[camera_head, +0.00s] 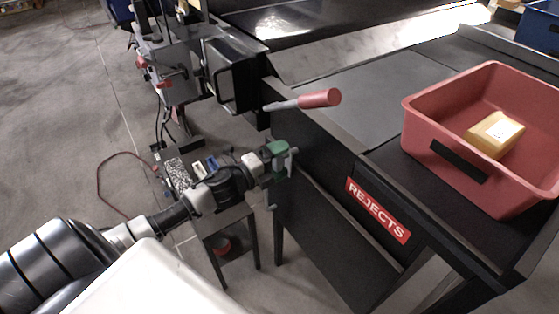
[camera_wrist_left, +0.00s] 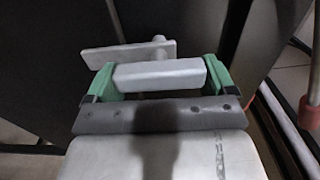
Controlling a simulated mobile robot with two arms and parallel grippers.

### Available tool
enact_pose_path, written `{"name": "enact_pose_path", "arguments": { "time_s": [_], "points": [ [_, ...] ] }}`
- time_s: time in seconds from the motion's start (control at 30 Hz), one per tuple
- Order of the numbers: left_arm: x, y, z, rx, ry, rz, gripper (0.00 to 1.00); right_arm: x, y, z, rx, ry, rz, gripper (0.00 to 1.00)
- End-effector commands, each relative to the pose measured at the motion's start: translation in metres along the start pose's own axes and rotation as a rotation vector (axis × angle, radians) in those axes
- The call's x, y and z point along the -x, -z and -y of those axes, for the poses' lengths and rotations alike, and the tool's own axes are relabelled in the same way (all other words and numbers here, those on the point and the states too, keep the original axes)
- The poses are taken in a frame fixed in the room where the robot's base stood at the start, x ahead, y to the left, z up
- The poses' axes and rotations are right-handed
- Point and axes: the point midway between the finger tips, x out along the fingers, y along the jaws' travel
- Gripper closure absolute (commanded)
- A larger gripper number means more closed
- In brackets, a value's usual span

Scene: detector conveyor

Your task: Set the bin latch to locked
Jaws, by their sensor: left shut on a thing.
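My left gripper (camera_head: 281,162) is at the front face of the dark rejects conveyor stand (camera_head: 330,215), left of the red REJECTS sign (camera_head: 377,209). In the left wrist view its green fingers (camera_wrist_left: 156,84) stand at the two ends of a light grey bar, the bin latch (camera_wrist_left: 160,74). The gripper is shut on this latch bar. Behind the bar is a flat grey plate (camera_wrist_left: 120,55) with a short round post. The bar and plate look nearly parallel. No lock marking is readable. My right gripper is not in view.
A red bin (camera_head: 425,137) holding a yellow package (camera_head: 495,134) stands on top of the stand. A lever with a red grip (camera_head: 319,98) sticks out above my gripper. A small side table (camera_head: 228,215) is below my left arm, with open floor at far left.

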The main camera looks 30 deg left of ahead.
Motion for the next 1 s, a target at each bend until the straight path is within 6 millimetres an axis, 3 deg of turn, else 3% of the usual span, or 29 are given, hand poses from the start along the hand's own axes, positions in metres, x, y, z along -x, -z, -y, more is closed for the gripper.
{"name": "enact_pose_path", "arguments": {
  "time_s": [0.3,0.33,0.43,0.77,1.0],
  "points": [
    [0.0,0.001,-0.002,-0.009,-0.003,-0.001,0.58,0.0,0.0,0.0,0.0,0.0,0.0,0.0],
    [0.0,0.001,-0.002,-0.01,-0.003,-0.001,0.14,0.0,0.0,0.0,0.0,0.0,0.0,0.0],
    [0.0,0.001,-0.002,-0.008,-0.003,-0.001,0.0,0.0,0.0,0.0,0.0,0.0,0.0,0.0],
    [0.007,0.0,-0.002,-0.005,-0.002,-0.001,0.0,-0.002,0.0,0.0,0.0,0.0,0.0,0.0],
    [0.047,0.001,-0.005,-0.005,-0.006,0.0,0.0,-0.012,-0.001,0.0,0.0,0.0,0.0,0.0]
  ]
}}
